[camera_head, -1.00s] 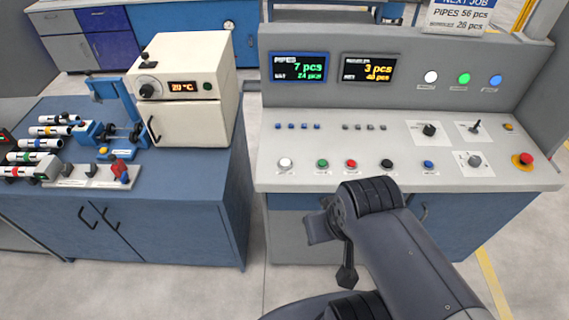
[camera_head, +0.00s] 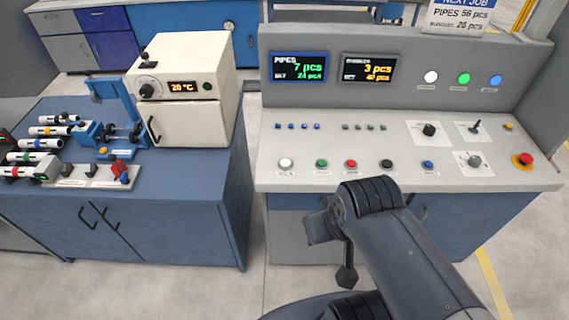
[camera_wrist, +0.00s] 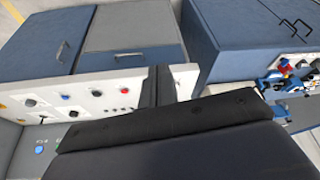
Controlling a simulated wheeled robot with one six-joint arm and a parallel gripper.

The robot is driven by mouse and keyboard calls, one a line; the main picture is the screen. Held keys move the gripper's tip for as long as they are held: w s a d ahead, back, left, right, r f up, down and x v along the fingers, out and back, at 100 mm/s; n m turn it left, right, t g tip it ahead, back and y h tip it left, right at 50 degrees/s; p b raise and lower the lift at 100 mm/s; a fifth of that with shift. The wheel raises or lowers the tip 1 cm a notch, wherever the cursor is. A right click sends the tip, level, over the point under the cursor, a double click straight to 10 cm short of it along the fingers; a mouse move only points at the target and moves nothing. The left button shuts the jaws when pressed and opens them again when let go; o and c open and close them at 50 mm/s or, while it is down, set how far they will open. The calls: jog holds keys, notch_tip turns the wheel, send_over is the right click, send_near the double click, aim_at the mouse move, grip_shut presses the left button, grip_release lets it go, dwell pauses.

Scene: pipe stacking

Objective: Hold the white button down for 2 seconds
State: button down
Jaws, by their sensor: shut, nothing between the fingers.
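The white button (camera_head: 285,163) is at the left end of the front button row on the grey console (camera_head: 480,182) in the head view. It stands apart from the green button (camera_head: 322,163) to its right, and nothing covers it there. My gripper (camera_wrist: 157,76) shows dark in the wrist view, its fingers together and empty. I cannot make out the white button in the wrist view, where my gripper and wrist cover part of the panel. In the head view my arm is in front of the console, right of the white button; I see no contact with it.
The row continues with red (camera_head: 351,163), black (camera_head: 387,164) and blue (camera_head: 428,164) buttons. A red emergency knob (camera_head: 525,159) is at the right end. A white lamp (camera_head: 431,77) is on the upright panel. A cream oven (camera_head: 187,90) stands on the left bench, across a floor gap.

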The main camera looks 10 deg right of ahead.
jog(key=w+a+f+m+y+b, duration=0.2)
jog(key=w+m, duration=0.4)
jog(key=w, duration=0.3)
jog(key=w+a+f+m+t+y+b, duration=0.1)
jog(key=w+a+f+m, duration=0.4)
jog(key=w, duration=0.5)
jog(key=w+a+f+m+t+y+b, duration=0.1)
jog(key=w+a+f+m+y+b, duration=0.2)
jog(key=w+a+m+b, duration=0.2)
jog(key=w+a+m, duration=0.2)
jog(key=w, duration=0.2)
jog(key=shift+w+a+f, duration=0.15)
jog(key=shift+a+f, duration=0.05)
jog(key=shift+f, duration=0.05)
